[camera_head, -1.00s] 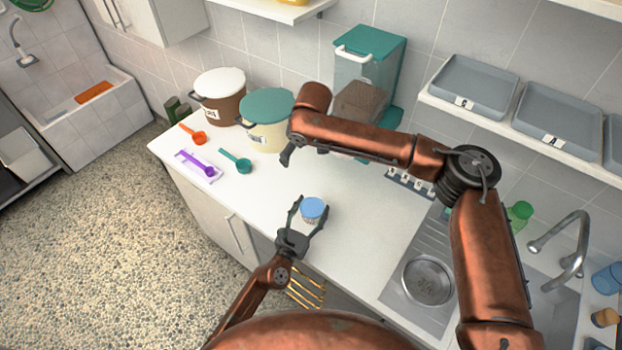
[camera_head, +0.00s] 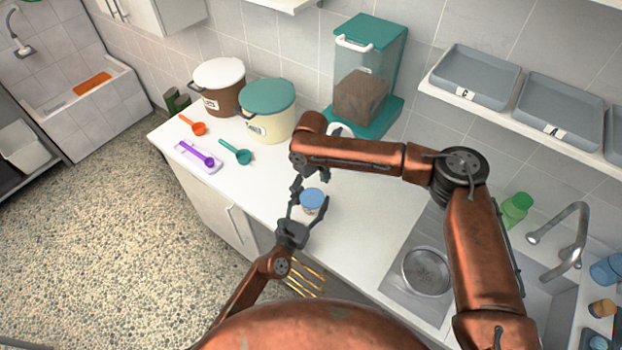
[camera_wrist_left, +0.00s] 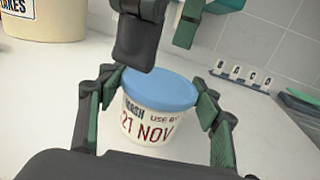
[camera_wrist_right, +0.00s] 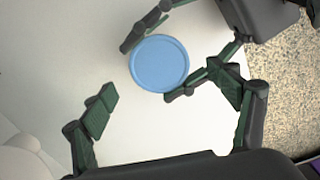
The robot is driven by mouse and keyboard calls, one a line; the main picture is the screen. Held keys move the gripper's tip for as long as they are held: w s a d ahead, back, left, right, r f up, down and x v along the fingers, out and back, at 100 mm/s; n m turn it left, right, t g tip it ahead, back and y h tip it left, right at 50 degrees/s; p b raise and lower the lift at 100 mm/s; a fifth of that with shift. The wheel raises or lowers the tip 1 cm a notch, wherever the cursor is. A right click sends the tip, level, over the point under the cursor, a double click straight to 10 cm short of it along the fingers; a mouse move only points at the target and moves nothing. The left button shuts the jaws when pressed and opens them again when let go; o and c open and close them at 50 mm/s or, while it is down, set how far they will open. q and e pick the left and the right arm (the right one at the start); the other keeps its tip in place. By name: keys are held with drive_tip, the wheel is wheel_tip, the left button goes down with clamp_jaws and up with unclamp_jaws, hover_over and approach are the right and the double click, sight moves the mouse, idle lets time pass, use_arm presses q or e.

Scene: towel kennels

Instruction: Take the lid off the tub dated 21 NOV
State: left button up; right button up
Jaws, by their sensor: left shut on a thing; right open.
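The small tub (camera_wrist_left: 150,125) has a white body printed "USE BY 21 NOV" and a flat blue lid (camera_wrist_left: 160,90). It stands upright on the white counter, and its lid (camera_head: 312,195) is on. My left gripper (camera_head: 307,204) is shut on the tub's sides, a finger on either side in the left wrist view. My right gripper (camera_head: 312,174) hangs open just above and behind the tub.
A cream bin with a teal lid (camera_head: 267,108), a brown bin (camera_head: 222,88) and a teal-lidded dispenser (camera_head: 365,80) stand at the back. Orange, purple and teal scoops (camera_head: 236,152) lie left. The sink (camera_head: 530,285) is right.

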use_arm(q)
drive_tip(key=shift+f, duration=0.1)
use_arm(e)
drive_tip(key=shift+f, duration=1.3)
drive_tip(key=shift+c, duration=0.3)
drive_tip(key=c, duration=1.3)
drive_tip(key=shift+c, duration=0.2)
drive_tip(key=shift+r, duration=0.15)
use_arm(q)
drive_tip(key=shift+a+f, duration=0.1)
drive_tip(key=shift+f, duration=0.1)
use_arm(e)
drive_tip(key=shift+r, duration=0.7)
drive_tip(key=shift+c, duration=0.2)
drive_tip(key=shift+r, duration=0.15)
drive_tip(key=c, duration=0.4)
drive_tip(key=shift+r, duration=0.15)
clamp_jaws()
use_arm(q)
drive_tip(key=shift+s, duration=0.1)
